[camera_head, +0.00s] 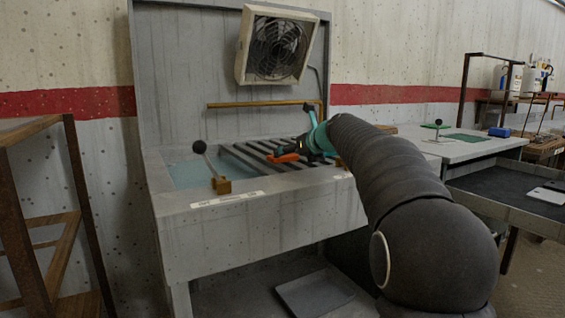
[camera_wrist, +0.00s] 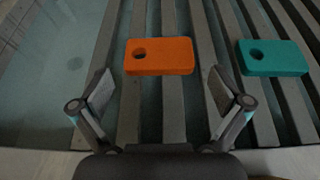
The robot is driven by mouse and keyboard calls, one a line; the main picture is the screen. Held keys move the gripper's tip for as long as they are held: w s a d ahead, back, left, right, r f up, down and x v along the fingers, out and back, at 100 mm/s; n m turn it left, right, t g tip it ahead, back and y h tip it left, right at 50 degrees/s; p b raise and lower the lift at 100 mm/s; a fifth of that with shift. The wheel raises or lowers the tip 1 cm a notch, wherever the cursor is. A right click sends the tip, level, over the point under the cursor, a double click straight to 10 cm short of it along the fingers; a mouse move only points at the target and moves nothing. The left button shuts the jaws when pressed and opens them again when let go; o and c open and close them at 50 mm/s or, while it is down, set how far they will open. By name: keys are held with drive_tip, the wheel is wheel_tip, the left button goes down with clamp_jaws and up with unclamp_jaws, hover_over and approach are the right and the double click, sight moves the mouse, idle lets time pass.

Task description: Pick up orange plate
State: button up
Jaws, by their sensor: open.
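The orange plate (camera_wrist: 165,58) is a small flat block with a round hole near its left end. It lies across the grey slats of the rack in the wrist view. In the head view the orange plate (camera_head: 284,158) shows just left of my gripper (camera_head: 305,150), which is partly hidden by my arm. In the wrist view my gripper (camera_wrist: 160,98) is open, its two fingers spread wide at the lower left and lower right of the plate. The plate lies ahead of and between the fingers, and I see no contact. Nothing is between the fingers.
A teal plate (camera_wrist: 272,58) with a hole lies on the slats (camera_wrist: 212,30) to the right. A bluish basin (camera_wrist: 60,60) is at left. A fan (camera_head: 277,46) hangs on the back panel.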

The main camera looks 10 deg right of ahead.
sight(283, 157)
drive_tip(key=shift+x, duration=2.85)
drive_tip(key=shift+a+r, duration=0.1)
drive_tip(key=c, duration=0.8)
drive_tip(key=shift+c, duration=0.7)
drive_tip(key=shift+r+p, duration=0.2)
drive_tip(key=shift+p, duration=0.1)
